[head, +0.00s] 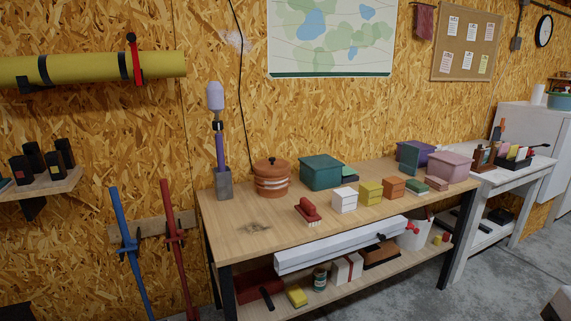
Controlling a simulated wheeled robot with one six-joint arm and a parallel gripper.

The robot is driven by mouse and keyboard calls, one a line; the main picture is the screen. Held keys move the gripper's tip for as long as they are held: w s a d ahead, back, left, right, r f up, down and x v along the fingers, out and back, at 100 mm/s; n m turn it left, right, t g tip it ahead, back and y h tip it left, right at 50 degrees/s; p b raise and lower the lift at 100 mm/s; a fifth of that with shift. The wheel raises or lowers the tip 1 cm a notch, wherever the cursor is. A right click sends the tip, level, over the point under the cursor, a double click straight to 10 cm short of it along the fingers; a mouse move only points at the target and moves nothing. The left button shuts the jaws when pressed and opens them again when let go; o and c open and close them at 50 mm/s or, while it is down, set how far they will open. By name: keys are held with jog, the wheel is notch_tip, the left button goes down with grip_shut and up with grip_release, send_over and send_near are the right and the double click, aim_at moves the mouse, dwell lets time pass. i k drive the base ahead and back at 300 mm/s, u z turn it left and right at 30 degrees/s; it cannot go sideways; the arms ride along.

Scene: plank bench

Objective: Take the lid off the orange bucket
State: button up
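The orange bucket (272,185) stands upright near the back left of the bench top. It is a round brown-orange vessel with paler bands. Its lid (271,164) is on top, brownish, with a small dark knob in the middle. The bucket stands on the wooden bench (237,241), apart from the things beside it. My gripper does not show in the head view.
A grey holder (223,184) with a tall purple tool stands left of the bucket. A teal box (321,172) stands to its right. A red brush (307,209) and several small boxes lie in front and right. The bench's front left is clear.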

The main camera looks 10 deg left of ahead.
aim_at(271, 166)
jog(key=i, duration=1.9)
jog(key=u, duration=1.15)
jog(key=i, duration=0.3)
jog(key=u, duration=0.4)
